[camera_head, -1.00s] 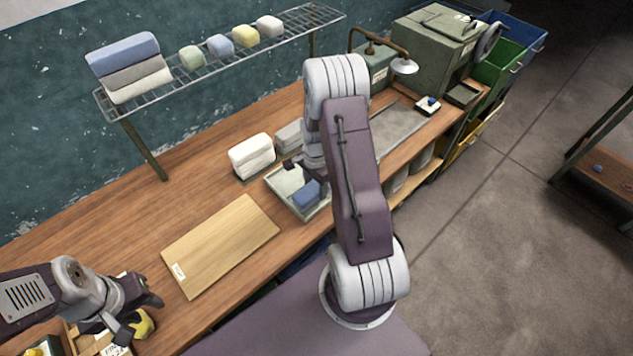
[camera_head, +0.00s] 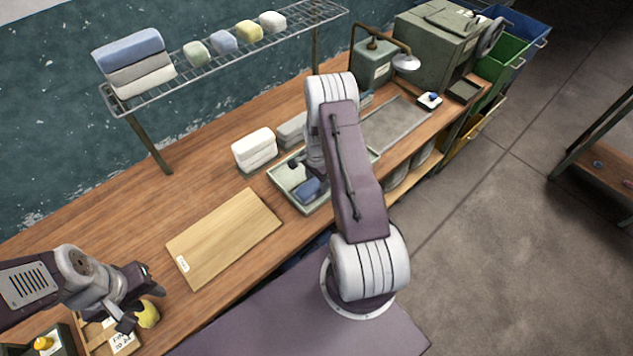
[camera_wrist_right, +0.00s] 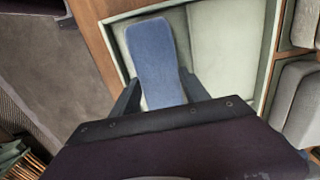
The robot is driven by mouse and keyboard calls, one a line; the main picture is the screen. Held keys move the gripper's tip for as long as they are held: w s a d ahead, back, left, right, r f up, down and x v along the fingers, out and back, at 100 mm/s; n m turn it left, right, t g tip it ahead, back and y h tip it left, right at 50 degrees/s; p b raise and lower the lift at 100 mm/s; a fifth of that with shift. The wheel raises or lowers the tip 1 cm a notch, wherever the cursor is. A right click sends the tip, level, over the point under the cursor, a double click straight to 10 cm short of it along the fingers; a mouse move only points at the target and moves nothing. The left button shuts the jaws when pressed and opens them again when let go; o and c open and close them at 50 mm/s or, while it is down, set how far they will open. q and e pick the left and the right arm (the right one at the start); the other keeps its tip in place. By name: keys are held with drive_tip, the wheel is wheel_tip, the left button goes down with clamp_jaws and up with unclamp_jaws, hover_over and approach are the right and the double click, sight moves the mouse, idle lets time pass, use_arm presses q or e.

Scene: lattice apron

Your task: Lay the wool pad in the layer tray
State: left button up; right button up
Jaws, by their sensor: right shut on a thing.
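The blue wool pad (camera_head: 308,189) is between the fingers of my right gripper (camera_wrist_right: 160,92), which is shut on it. It is at the front part of the shallow pale-green layer tray (camera_head: 293,207). In the right wrist view the blue pad (camera_wrist_right: 154,55) covers the left part of the tray, whose rim (camera_wrist_right: 268,60) shows at right. A pale lining or pad shows inside it. I cannot tell whether the blue pad touches the bottom. My arm hides the tray's right part. My left gripper (camera_head: 140,305) is open at the lower left, close to a yellow lump (camera_head: 148,314).
A white stacked block (camera_head: 254,149) and grey blocks (camera_head: 292,130) stand behind the tray. A wooden board (camera_head: 224,238) lies left of it. A wire shelf (camera_head: 230,72) overhead holds folded pads and coloured lumps. A lamp (camera_head: 406,62) and grey mat (camera_head: 397,124) are further right.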

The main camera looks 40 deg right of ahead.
drive_tip(key=o, duration=1.5)
drive_tip(key=shift+c, duration=0.2)
drive_tip(key=shift+f, duration=0.1)
